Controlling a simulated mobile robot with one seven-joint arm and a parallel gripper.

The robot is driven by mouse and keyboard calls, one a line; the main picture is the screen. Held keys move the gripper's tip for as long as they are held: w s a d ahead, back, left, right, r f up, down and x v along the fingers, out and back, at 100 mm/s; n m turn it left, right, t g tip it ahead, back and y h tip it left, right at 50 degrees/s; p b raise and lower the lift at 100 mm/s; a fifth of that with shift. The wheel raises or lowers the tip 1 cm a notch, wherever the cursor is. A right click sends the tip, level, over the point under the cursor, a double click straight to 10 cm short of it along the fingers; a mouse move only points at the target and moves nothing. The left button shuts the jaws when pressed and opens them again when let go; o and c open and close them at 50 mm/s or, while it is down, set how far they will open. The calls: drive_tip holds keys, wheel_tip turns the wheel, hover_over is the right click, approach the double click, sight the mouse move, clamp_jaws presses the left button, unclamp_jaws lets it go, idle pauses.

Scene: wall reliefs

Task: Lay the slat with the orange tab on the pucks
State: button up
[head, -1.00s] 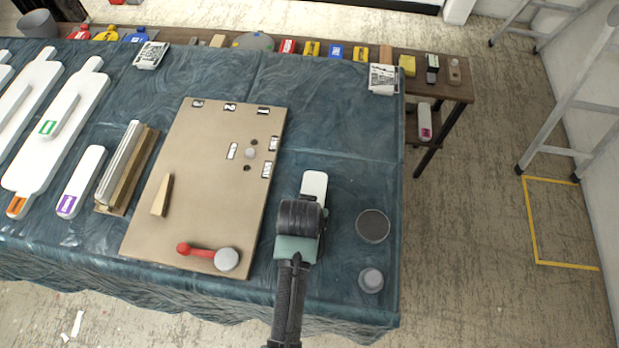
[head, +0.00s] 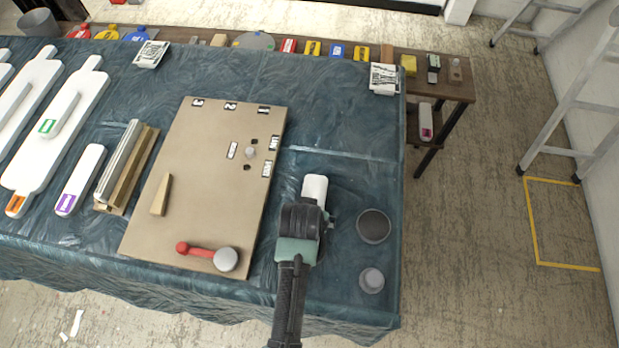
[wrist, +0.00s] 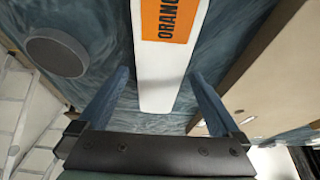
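In the head view the slat's rounded far end (head: 315,187) sticks out beyond my gripper, and my gripper hides the rest with the tab. Two round grey pucks stand on the cloth just right of my gripper: a larger dark one (head: 373,225) and a smaller one (head: 371,280) nearer the front edge. The larger-looking puck in the wrist view (wrist: 57,52) is left of the slat, apart from it.
A tan board (head: 205,190) with a red lever (head: 195,249) and a wooden wedge (head: 161,195) lies left of my gripper. A purple-tabbed slat (head: 82,175) and large white boards (head: 60,115) lie farther left. The blue cloth (head: 330,120) beyond my gripper is clear.

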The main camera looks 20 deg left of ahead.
drive_tip(key=p+v, duration=0.1)
drive_tip(key=v, duration=1.2)
drive_tip(key=shift+w+r, duration=0.15)
drive_tip(key=shift+w, duration=0.1)
drive_tip(key=w+d+r+m+t, duration=0.1)
drive_tip(key=w+r+t, duration=0.35)
drive_tip(key=r, duration=0.65)
drive_tip(key=w+d+r+t+y, duration=0.15)
drive_tip(key=w+r+t, duration=0.35)
drive_tip(key=r, duration=0.6)
drive_tip(key=w+d+r+m+t, duration=0.1)
drive_tip(key=w+d+r+t, duration=0.15)
drive_tip(key=w+r, duration=0.7)
drive_tip(key=s+d+r+t+h, duration=0.1)
drive_tip(key=s+d+r+t, duration=0.1)
drive_tip(key=r, duration=0.8)
drive_tip(key=s+d+r+t, duration=0.2)
drive_tip(key=s+r+t, duration=0.3)
drive_tip(key=r, duration=0.5)
drive_tip(key=s+d+r+m+t+h, duration=0.1)
drive_tip(key=s+d+r+t, duration=0.1)
drive_tip(key=s+r+t, duration=0.2)
drive_tip(key=s+r, duration=0.3)
drive_tip(key=r, duration=0.4)
drive_tip(key=shift+s+h, duration=0.25)
drive_tip(key=shift+h, duration=0.1)
